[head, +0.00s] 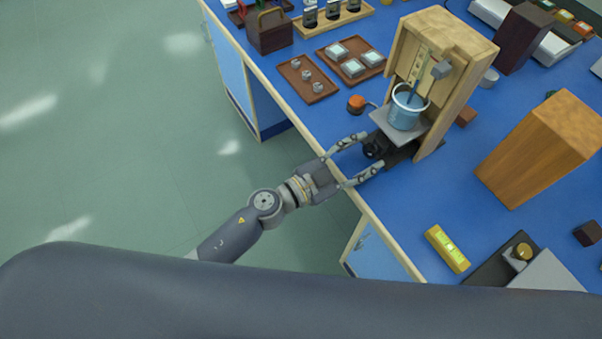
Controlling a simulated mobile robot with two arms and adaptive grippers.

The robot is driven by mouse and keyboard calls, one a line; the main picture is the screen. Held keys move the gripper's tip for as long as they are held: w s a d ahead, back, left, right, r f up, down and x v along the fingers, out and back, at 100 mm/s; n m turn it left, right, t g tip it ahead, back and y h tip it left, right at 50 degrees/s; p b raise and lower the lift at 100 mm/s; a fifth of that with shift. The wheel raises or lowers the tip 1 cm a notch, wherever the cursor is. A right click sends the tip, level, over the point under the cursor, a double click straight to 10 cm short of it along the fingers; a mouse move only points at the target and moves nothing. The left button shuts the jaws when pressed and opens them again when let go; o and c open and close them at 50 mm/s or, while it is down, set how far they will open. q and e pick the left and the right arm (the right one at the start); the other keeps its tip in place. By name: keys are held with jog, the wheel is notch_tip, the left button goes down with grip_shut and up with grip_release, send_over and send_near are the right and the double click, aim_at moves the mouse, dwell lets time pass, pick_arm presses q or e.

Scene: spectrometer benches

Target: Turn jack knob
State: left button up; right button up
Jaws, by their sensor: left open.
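A lab jack with a grey top plate (387,122) stands on the blue bench inside a wooden stand (440,50). A blue beaker (407,108) sits on the plate. The dark jack knob (374,149) sticks out toward the bench's front edge. My left gripper (372,153) reaches in from the left over that edge. It is open, with one finger on each side of the knob; whether either finger touches it I cannot tell. My right gripper is not in view.
A small orange-topped object (356,104) lies just behind the gripper. Brown trays (307,80) stand farther back. A wooden box (545,150) stands to the right, and a yellow level (447,249) lies nearer. The bench between the gripper and the level is clear.

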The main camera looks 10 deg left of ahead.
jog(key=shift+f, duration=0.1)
pick_arm(q)
jog(key=n+b, duration=0.1)
jog(key=n, duration=0.1)
jog(key=shift+f+n, duration=0.1)
jog(key=shift+n, duration=0.2)
jog(key=b+v, duration=0.1)
jog(key=v, duration=1)
jog(key=w+a+f+n+y+p, duration=0.1)
jog(key=a+f+n+y+p, duration=0.1)
jog(key=a+f, duration=0.5)
jog(key=w+a+f+n+y+p, duration=0.1)
jog(key=a+f+n+y+p, duration=0.2)
jog(key=a+f+y, duration=0.4)
jog(key=shift+w+a+f+n+p, duration=0.25)
jog(key=shift+f+n, duration=0.35)
jog(key=shift+f, duration=2.8)
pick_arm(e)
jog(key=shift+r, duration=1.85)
pick_arm(q)
jog(key=shift+d, duration=0.1)
